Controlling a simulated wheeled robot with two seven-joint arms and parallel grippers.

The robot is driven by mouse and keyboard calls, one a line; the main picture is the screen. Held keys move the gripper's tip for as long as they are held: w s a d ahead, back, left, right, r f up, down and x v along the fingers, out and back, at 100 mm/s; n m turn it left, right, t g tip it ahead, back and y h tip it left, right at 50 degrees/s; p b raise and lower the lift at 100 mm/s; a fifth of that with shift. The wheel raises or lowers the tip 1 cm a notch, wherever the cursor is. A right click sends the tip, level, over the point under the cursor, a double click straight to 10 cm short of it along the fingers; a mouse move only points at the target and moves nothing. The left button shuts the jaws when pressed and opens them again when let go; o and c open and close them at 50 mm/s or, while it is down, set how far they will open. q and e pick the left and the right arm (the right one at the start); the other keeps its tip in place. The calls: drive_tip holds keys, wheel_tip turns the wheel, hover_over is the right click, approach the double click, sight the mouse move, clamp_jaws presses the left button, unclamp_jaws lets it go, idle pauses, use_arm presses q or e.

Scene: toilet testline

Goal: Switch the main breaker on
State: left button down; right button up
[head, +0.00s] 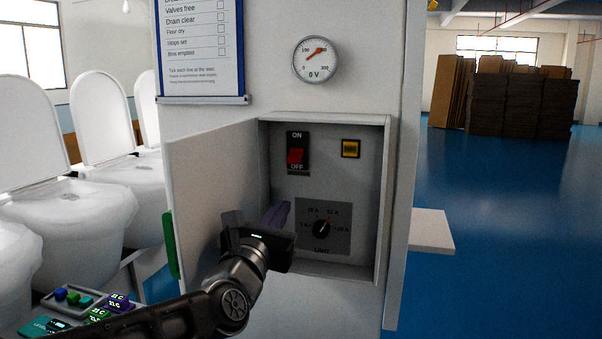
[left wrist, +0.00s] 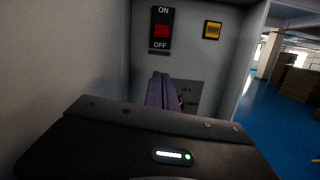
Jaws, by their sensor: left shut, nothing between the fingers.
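The main breaker (head: 296,155) is a red rocker on a black plate marked ON above and OFF below, inside an open grey wall box (head: 378,200). In the head view the red part sits in the lower half, by OFF. The breaker also shows in the left wrist view (left wrist: 161,30). My left gripper (head: 278,213) has purple fingers, is shut and empty, and is at the box opening, below the breaker and left of the limit dial (head: 321,229). Its fingers show in the left wrist view (left wrist: 160,90), apart from the breaker. My right gripper is not in view.
The box door (head: 212,190) with a green handle (head: 171,245) stands open on the left. A yellow button (head: 350,148) is right of the breaker. A gauge (head: 315,60) reading 0 V and a checklist (head: 200,45) are above. White toilets (head: 60,220) stand at left.

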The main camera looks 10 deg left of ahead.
sight(299, 179)
use_arm(q)
drive_tip(key=shift+s+a+n, duration=0.1)
drive_tip(key=shift+s+n, duration=0.05)
drive_tip(key=shift+n, duration=0.65)
drive_tip(key=shift+r, duration=0.1)
drive_tip(key=w+p, duration=0.1)
drive_tip(key=w, duration=0.2)
drive_tip(key=w+r+p, duration=0.1)
drive_tip(key=w+p, duration=0.1)
drive_tip(key=w, duration=0.2)
drive_tip(key=w+p, duration=0.2)
drive_tip(key=w, duration=0.1)
drive_tip(key=shift+w+d+r, duration=0.15)
drive_tip(key=shift+d+r, duration=0.2)
drive_tip(key=shift+r, duration=0.05)
drive_tip(key=s+r+p, duration=0.2)
drive_tip(key=r, duration=0.1)
drive_tip(key=shift+s+a+r, duration=0.1)
drive_tip(key=shift+s, duration=0.05)
